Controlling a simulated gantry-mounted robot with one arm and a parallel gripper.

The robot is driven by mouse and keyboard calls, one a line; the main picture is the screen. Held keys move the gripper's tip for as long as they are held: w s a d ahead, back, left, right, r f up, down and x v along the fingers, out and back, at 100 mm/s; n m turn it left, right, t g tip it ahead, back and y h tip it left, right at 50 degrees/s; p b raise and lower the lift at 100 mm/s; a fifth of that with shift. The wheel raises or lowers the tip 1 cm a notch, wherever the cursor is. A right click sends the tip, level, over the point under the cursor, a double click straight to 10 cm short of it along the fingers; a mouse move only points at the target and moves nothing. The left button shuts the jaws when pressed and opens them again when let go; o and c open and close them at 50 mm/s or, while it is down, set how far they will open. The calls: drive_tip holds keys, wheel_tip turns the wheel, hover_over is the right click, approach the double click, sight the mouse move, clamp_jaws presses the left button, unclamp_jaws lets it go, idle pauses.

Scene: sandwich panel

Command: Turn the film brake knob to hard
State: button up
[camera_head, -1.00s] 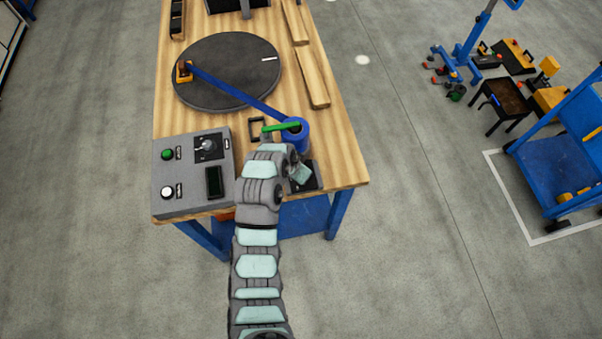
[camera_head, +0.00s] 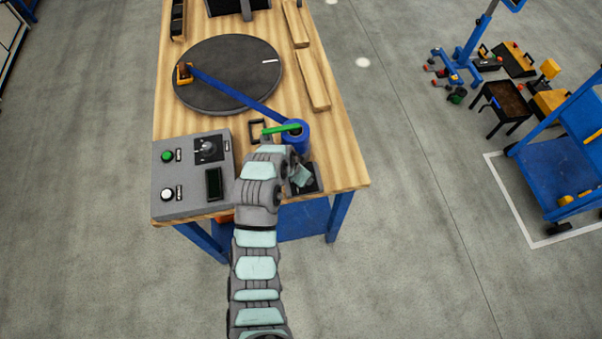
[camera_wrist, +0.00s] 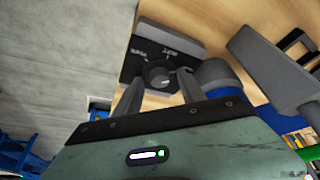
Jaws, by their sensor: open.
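The film brake knob (camera_wrist: 158,73) is a small dark round knob on a black panel with white lettering, seen in the wrist view. The lettering is too small and tilted to read surely, and I cannot tell which mark the knob points to. My gripper (camera_wrist: 159,84) is open, with one finger on each side of the knob; contact is not clear. In the head view my gripper (camera_head: 301,175) is over the dark brake unit (camera_head: 313,187) at the bench's front right corner, and the knob is hidden there.
A blue film roll (camera_head: 303,141) with a green part (camera_head: 281,129) stands just behind my gripper. Blue film runs to the dark turntable (camera_head: 226,88). A grey control box (camera_head: 180,200) sits to the left. Wooden strips (camera_head: 312,80) lie behind on the bench.

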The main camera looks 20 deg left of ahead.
drive_tip(key=v, duration=1)
drive_tip(key=shift+s+r, duration=0.2)
drive_tip(key=shift+r, duration=0.15)
